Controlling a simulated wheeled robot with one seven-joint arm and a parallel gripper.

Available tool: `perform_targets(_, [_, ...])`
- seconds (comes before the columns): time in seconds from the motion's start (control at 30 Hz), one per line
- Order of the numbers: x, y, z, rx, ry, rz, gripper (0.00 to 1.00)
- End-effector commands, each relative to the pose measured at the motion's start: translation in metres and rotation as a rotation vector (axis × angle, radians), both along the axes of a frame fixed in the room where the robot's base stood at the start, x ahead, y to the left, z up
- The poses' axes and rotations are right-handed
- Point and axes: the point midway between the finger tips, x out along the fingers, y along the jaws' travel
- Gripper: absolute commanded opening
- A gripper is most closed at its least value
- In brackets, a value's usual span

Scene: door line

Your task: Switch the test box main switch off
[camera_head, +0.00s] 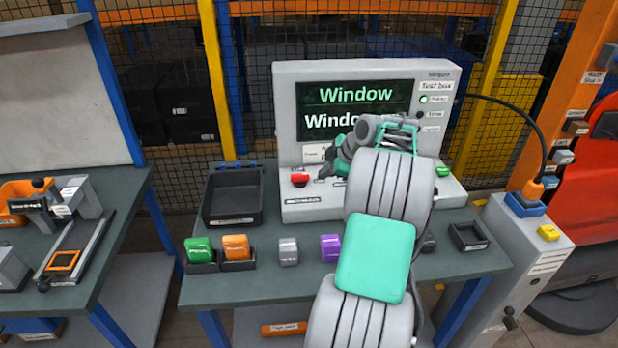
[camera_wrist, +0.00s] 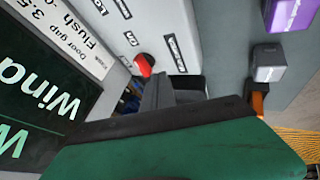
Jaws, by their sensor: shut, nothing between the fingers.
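The test box (camera_head: 290,103) is a light grey console with a lit display (camera_head: 355,110) reading "Window" in green and white. A red knob (camera_head: 300,180) sits at the left of its lower panel. The wrist view shows a red switch part (camera_wrist: 144,65) beside small ON and OFF labels, probably the same knob. My gripper (camera_head: 324,172) is just right of the red knob, its fingers shut and empty. In the wrist view the dark finger ends (camera_wrist: 158,88) are close to the red part; I cannot tell whether they touch. My arm hides much of the panel's right part.
A black tray (camera_head: 233,195) stands left of the box on the bench. Green (camera_head: 198,249), orange (camera_head: 236,247), grey (camera_head: 288,251) and purple (camera_head: 331,247) blocks line the front. A small black tray (camera_head: 468,237) is at right. A green button (camera_head: 443,171) is on the panel.

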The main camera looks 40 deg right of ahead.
Motion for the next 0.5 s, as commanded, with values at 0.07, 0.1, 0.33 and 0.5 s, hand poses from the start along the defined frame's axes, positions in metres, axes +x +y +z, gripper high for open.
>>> perform_targets(0.07, [0.007,0.002,-0.007,0.003,0.002,0.003,0.00])
perform_targets(0.1, [0.011,0.003,-0.013,0.003,0.002,0.004,0.00])
perform_targets(0.33, [0.041,0.005,-0.052,0.004,0.004,0.002,0.00])
perform_targets(0.5, [0.064,0.001,-0.073,0.000,0.001,0.001,0.00])
